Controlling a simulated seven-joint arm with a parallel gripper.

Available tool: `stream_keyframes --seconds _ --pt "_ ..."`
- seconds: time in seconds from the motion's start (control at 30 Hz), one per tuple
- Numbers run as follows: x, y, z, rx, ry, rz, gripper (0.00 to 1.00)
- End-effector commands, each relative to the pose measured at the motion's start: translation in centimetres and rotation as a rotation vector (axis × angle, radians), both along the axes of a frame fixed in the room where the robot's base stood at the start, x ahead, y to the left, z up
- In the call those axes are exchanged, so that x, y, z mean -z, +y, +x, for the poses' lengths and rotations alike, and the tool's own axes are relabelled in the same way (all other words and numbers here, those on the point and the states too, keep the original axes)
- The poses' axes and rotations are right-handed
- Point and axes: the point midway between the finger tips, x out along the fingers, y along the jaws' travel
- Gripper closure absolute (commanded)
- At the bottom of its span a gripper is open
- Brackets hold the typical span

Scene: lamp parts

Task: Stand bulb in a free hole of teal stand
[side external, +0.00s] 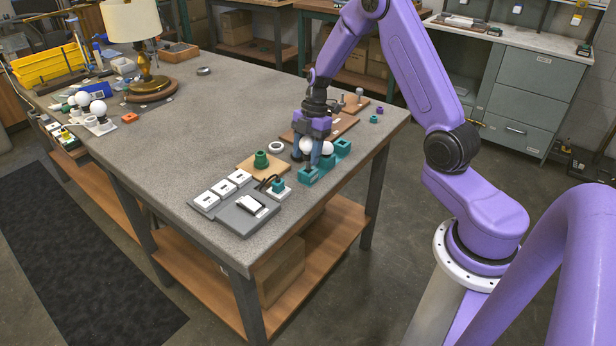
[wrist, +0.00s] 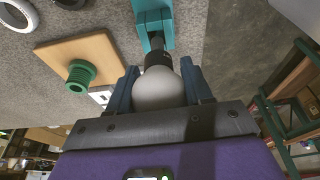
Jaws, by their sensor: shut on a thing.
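The teal stand (side external: 308,176) is a row of joined blocks near the table's right edge; part of it shows in the wrist view (wrist: 153,16). My gripper (side external: 308,157) is over its near end and shut on a white round bulb (side external: 306,144). In the wrist view the bulb (wrist: 158,90) sits between the fingers, with its dark base pointing toward the stand. I cannot tell whether the base is in a hole. A second white bulb (side external: 327,148) shows just right of the fingers, at the stand's middle part.
A wooden board with a green threaded piece (side external: 261,159) lies left of the stand. A white ring (side external: 276,147) and a brown board (side external: 335,128) are behind. A small teal-topped block (side external: 279,188) and grey switch panel (side external: 240,215) are in front. The table's middle is clear.

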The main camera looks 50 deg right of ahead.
Motion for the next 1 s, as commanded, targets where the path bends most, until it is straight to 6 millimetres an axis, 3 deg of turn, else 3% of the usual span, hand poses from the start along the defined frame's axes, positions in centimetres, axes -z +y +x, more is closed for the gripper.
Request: stream_keyframes --seconds 0.37,1.0 --pt "0.2 0.0 0.0 0.0 0.0 0.0 0.72" --pt "2.5 0.0 0.0 0.0 -0.001 0.0 0.72"
